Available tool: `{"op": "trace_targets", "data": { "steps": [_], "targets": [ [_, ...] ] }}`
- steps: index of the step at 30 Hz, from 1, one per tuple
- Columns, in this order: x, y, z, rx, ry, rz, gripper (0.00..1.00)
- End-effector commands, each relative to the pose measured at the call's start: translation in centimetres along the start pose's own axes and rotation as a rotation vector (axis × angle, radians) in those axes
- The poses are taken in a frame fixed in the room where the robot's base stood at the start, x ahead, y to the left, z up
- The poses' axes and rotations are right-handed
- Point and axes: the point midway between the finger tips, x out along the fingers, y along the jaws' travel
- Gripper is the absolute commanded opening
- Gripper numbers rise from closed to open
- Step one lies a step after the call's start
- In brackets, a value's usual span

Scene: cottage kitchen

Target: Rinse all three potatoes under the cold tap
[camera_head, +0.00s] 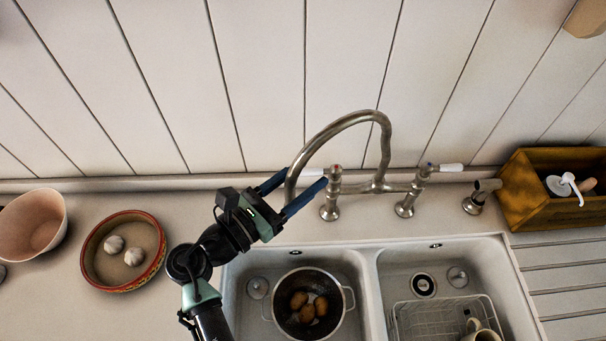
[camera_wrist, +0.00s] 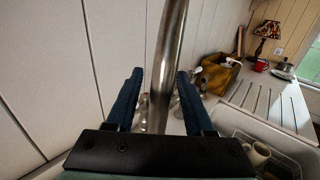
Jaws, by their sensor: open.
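Three brown potatoes (camera_head: 307,312) lie in a dark two-handled pot (camera_head: 327,283) in the left basin. The steel tap (camera_head: 352,117) stands behind the sink, its curved spout swung left; I see no water running. The blue-marked tap valve (camera_head: 428,168) is on the right with a white lever (camera_head: 452,167). The red-marked valve (camera_head: 335,173) is on the left. My gripper (camera_head: 303,184) is open at the spout's left, hanging part. In the wrist view the steel spout (camera_wrist: 167,65) stands between the open fingers of my gripper (camera_wrist: 160,75); contact cannot be told.
The right basin (camera_head: 400,262) holds a wire rack (camera_head: 425,318) and a cream mug (camera_head: 485,335). A red-rimmed dish (camera_head: 92,270) with two garlic bulbs (camera_head: 133,257) and a pink bowl (camera_head: 33,225) stand left. A wooden caddy (camera_head: 525,205) stands right, by the grooved drainboard (camera_head: 565,275).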

Motion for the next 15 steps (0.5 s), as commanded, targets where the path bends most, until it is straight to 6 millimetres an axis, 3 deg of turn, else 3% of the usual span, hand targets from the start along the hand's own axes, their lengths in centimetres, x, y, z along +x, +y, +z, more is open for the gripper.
{"op": "trace_targets", "data": {
  "steps": [2, 10, 15],
  "targets": [
    [-0.02, 0.01, 0.00, 0.000, 0.000, 0.000, 0.51],
    [-0.04, 0.00, 0.01, 0.000, 0.000, 0.000, 0.03],
    [-0.04, -0.01, 0.00, -0.001, 0.000, -0.001, 0.00]
  ]
}}
